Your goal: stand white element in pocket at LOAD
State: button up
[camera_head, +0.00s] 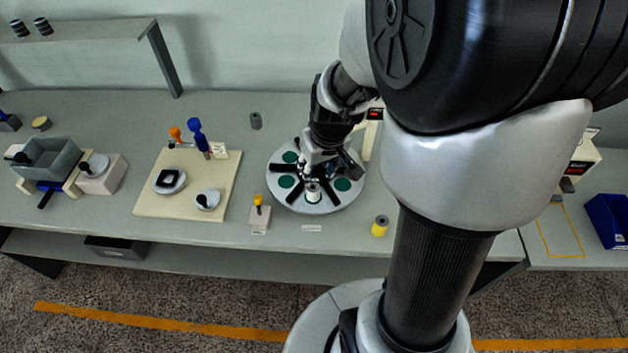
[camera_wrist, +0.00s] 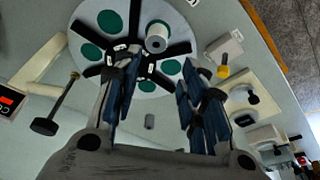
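The white element (camera_head: 313,196), a small cylinder with a dark bore, stands upright at the front green pocket of the round grey turntable (camera_head: 325,206). In the wrist view the white element (camera_wrist: 156,44) is upright over the pocket nearest a small white label (camera_head: 312,228); the label's text is too small to read. I cannot tell how deep it sits. My gripper (camera_head: 317,178) is just behind and above it in the head view. In the wrist view my gripper (camera_wrist: 158,78) has its fingers well apart with nothing between them, and the element lies beyond the fingertips.
Black spokes divide the turntable's other green pockets. A small block with a yellow knob (camera_head: 259,213) stands left, a yellow cylinder (camera_head: 380,226) right and a grey cylinder (camera_head: 256,121) behind. A cream board (camera_head: 226,180) with fittings lies further left. The front bench strip is mostly clear.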

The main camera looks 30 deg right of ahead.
jog(key=s+a+r+n+t, duration=0.1)
jog(key=s+a+r, duration=1)
jog(key=s+r, duration=0.3)
jog(key=shift+s+a+r, duration=0.25)
jog(key=shift+s, duration=0.9)
